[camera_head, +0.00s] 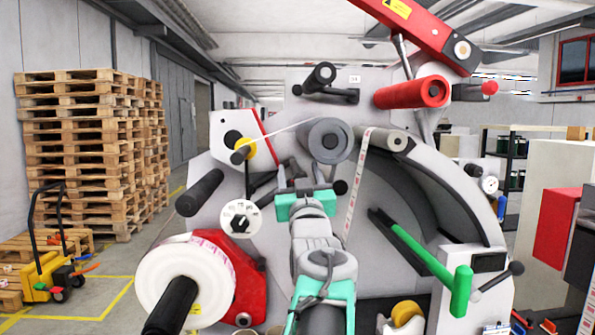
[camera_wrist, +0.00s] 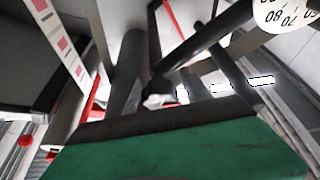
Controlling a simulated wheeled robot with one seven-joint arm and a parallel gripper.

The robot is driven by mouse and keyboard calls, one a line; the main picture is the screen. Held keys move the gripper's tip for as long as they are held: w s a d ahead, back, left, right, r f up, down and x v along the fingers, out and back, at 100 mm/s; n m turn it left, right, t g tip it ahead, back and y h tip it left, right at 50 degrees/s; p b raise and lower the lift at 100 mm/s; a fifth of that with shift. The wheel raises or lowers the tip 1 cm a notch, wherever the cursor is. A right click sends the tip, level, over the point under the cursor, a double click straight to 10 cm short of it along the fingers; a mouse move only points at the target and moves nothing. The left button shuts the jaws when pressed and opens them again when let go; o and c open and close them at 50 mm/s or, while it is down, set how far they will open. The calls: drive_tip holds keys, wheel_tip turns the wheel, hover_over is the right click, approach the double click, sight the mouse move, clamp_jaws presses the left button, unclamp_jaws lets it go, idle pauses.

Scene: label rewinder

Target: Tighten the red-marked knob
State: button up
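A small red-tipped knob (camera_head: 489,88) sits on a black rod at the upper right of the machine, just right of a red roller (camera_head: 412,92). Which part is the red-marked knob is not certain. A small red round thing (camera_wrist: 25,139) shows at the left of the wrist view. My gripper (camera_head: 304,194), mint green and grey, is raised in front of the machine's middle, below the grey roller (camera_head: 323,140). It is left of and below the red-tipped knob and apart from it. Its fingertips are not clearly visible. My gripper's green part fills the bottom of the wrist view.
A white dial (camera_head: 240,218) with a black knob is left of my gripper; part of a numbered dial (camera_wrist: 285,14) shows in the wrist view. A green lever (camera_head: 461,291) sticks out at lower right. A white label roll (camera_head: 185,277) stands lower left. Stacked pallets (camera_head: 82,150) are far left.

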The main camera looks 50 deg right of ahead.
clamp_jaws()
idle(0.4)
drive_tip(key=shift+f+m+b, duration=0.15)
drive_tip(key=shift+m+b, duration=0.35)
drive_tip(key=shift+b, duration=0.1)
drive_tip(key=m+g+h+b, duration=0.1)
drive_tip(key=m+b, duration=0.1)
drive_tip(key=shift+f+m+b, duration=0.15)
drive_tip(key=shift+m+b, duration=0.25)
drive_tip(key=m+g+b, duration=0.2)
drive_tip(key=m, duration=0.1)
drive_tip(key=m+g+h+b, duration=0.1)
drive_tip(key=m+g+b, duration=0.1)
drive_tip(key=m+b, duration=0.1)
drive_tip(key=shift+s+d+m+h+b, duration=0.2)
drive_tip(key=shift+m+h+b, duration=0.1)
drive_tip(key=shift+m, duration=0.5)
drive_tip(key=m+g+b, duration=0.2)
drive_tip(key=m, duration=0.2)
drive_tip(key=shift+s+d+m, duration=0.1)
drive_tip(key=shift+m, duration=0.2)
drive_tip(key=shift+s+d+f+m+g+y+b, duration=0.15)
drive_tip(key=shift+m+g, duration=0.35)
drive_tip(key=shift+m, duration=0.75)
drive_tip(key=shift+a+m+g+y+b, duration=0.2)
drive_tip(key=shift+m+g, duration=0.3)
drive_tip(key=shift+m, duration=0.75)
